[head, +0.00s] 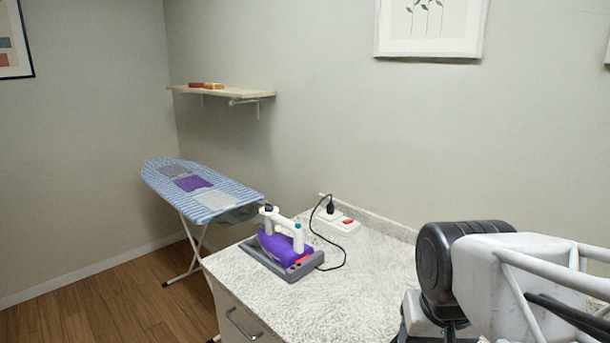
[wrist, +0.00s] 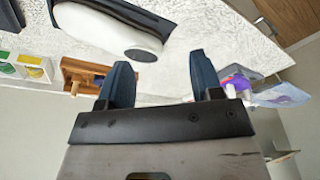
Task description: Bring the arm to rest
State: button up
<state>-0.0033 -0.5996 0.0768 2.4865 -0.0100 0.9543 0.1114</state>
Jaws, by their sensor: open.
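My gripper (wrist: 160,78) shows in the wrist view with its two dark blue fingers spread apart and nothing between them. The pale counter top (wrist: 185,35) lies beyond the fingertips there, and I see no contact with it. In the head view, part of my arm (head: 500,275) is raised over the right end of the counter, and the gripper itself is not visible.
A purple and white iron (head: 275,243) sits in a grey holder on the counter (head: 375,280), its black cord running to a power strip (head: 337,222). An ironing board (head: 215,199) stands to the left, below a wall shelf (head: 240,93) with small blocks.

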jog(key=shift+s+d+f+n, duration=0.1)
jog(key=shift+s+f+n, duration=0.15)
jog(key=shift+s+f, duration=0.25)
jog(key=shift+s+d+f+n, duration=0.1)
jog(key=shift+s+f+n, duration=0.15)
jog(key=shift+s, duration=0.35)
